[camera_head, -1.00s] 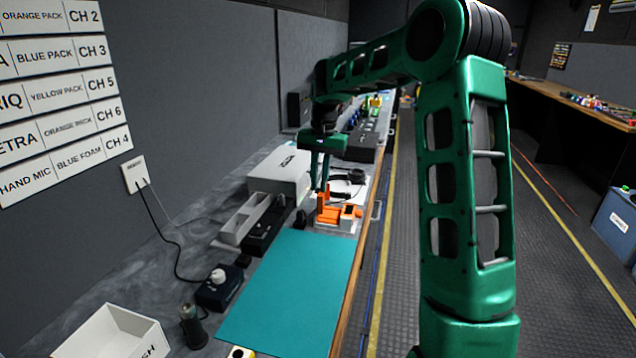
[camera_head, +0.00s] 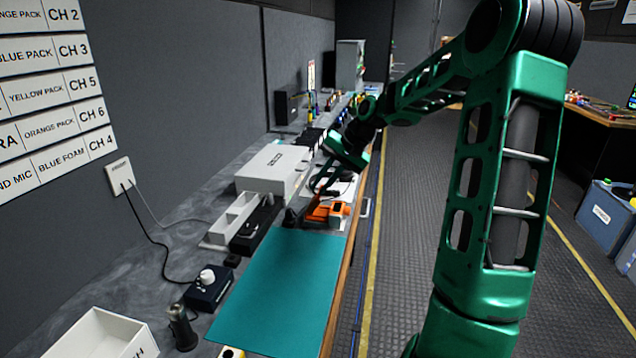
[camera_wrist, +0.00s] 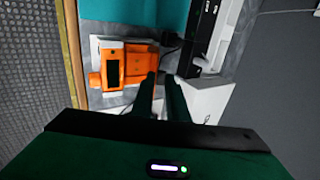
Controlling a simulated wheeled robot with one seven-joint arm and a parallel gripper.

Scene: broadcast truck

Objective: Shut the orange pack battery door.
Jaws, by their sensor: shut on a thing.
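The orange pack (camera_head: 327,211) lies on a pale pad on the bench, past the far edge of the teal mat. It also shows in the wrist view (camera_wrist: 118,66), with a dark display on its face. My gripper (camera_head: 317,193) is tilted and reaches down to the left end of the pack. In the wrist view my gripper's fingers (camera_wrist: 161,77) are close together at the pack's right end. The jaws are shut on the pack's battery door; the fingers hide most of it, and its exact angle cannot be told.
The teal mat (camera_head: 281,285) is clear. A grey-white case (camera_head: 272,168), a divided tray (camera_head: 235,217) and a black box (camera_head: 210,288) stand left of the pack and mat. A white bin (camera_head: 97,337) is at the near left. The aisle floor at right is free.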

